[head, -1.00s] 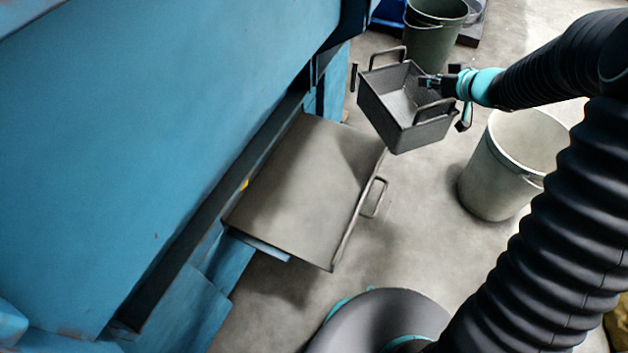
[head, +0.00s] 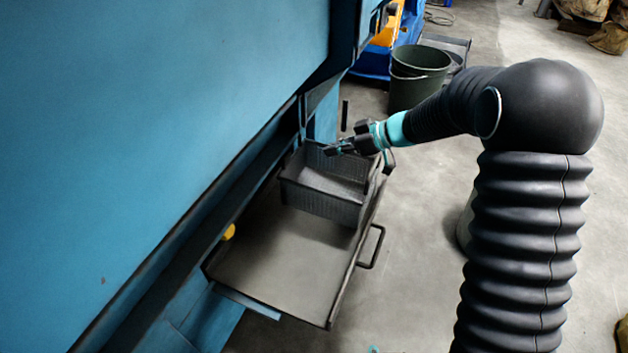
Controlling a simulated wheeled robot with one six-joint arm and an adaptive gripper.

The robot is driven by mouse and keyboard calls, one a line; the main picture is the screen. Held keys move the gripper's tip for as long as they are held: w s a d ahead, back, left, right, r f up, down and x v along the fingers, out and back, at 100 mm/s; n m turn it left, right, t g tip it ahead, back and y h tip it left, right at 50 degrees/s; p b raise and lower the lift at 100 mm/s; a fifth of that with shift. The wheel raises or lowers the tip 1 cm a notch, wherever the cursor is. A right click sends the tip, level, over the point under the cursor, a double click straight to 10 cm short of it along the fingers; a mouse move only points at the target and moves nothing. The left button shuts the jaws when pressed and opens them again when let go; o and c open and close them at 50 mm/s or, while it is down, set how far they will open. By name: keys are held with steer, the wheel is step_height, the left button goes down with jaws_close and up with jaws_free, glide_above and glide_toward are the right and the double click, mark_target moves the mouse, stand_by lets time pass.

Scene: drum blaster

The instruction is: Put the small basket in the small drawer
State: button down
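The small basket (head: 320,204) is a dark grey perforated box. It is upright, over the back part of the pulled-out drawer (head: 285,262), a grey tray with a handle on its right side. The basket sits low inside the drawer's outline; I cannot tell whether its bottom touches the drawer floor. My gripper (head: 340,147) reaches in from the right and appears shut on the basket's far rim. The exact contact at the fingertips is small and partly hidden.
The blue machine (head: 180,110) fills the left side, with the drawer coming out of it. A dark green bucket (head: 418,78) stands on the floor behind my arm. The concrete floor (head: 410,290) right of the drawer is clear.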

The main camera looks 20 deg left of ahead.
steer(key=b, duration=0.1)
glide_above(306, 176)
steer(key=d, duration=0.2)
steer(key=f, duration=0.3)
steer(key=shift+w+d, duration=0.1)
steer(key=shift+d, duration=0.1)
steer(key=shift+f+b, duration=0.65)
steer(key=shift+f, duration=1.3)
steer(key=shift+f, duration=0.1)
steer(key=c, duration=1.3)
jaws_free()
steer(key=shift+f, duration=0.15)
steer(key=shift+d+r, duration=0.2)
steer(key=shift+r, duration=0.15)
steer(key=p+v, duration=0.2)
steer(key=v, duration=0.9)
steer(key=shift+d, duration=0.3)
steer(key=shift+r, duration=0.15)
